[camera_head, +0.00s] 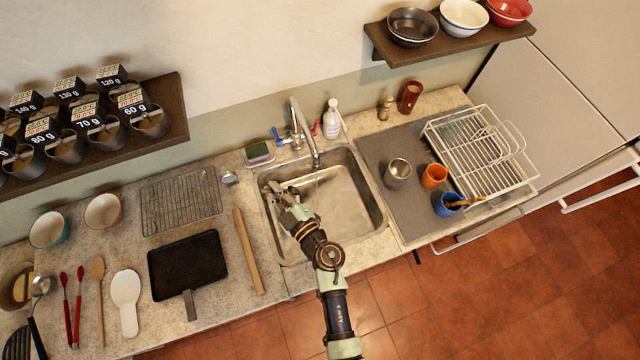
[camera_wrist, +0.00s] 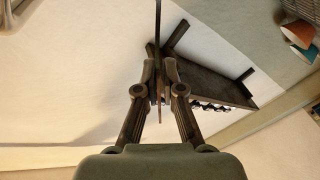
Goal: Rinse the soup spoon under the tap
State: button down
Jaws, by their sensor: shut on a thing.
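My gripper (camera_head: 272,187) is over the left part of the sink (camera_head: 345,205), left of the tap (camera_head: 298,125) and its spout. In the wrist view my gripper (camera_wrist: 159,75) is shut on a thin, dark, upright strip, the soup spoon (camera_wrist: 158,28) seen edge-on. Its bowl is not clear in either view. The tap's spout bends down over the back of the sink. A faint thin line hangs below the spout; I cannot tell whether it is running water. A blue handle (camera_head: 277,137) and a red handle (camera_head: 313,128) are beside the tap.
A soap bottle (camera_head: 332,118) and a sponge (camera_head: 258,152) stand behind the sink. A rolling pin (camera_head: 248,250) lies left of it. A metal cup (camera_head: 397,173), an orange cup (camera_head: 434,176) and a dish rack (camera_head: 532,182) are at right. Wall shelves hold cups and bowls.

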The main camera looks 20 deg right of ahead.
jog(key=shift+w+a, duration=0.1)
jog(key=shift+a, duration=0.3)
jog(key=shift+d, duration=0.2)
jog(key=shift+d+p, duration=0.4)
jog(key=shift+d, duration=0.05)
jog(key=shift+a, duration=0.1)
jog(key=shift+a, duration=0.55)
jog(key=shift+d, duration=0.1)
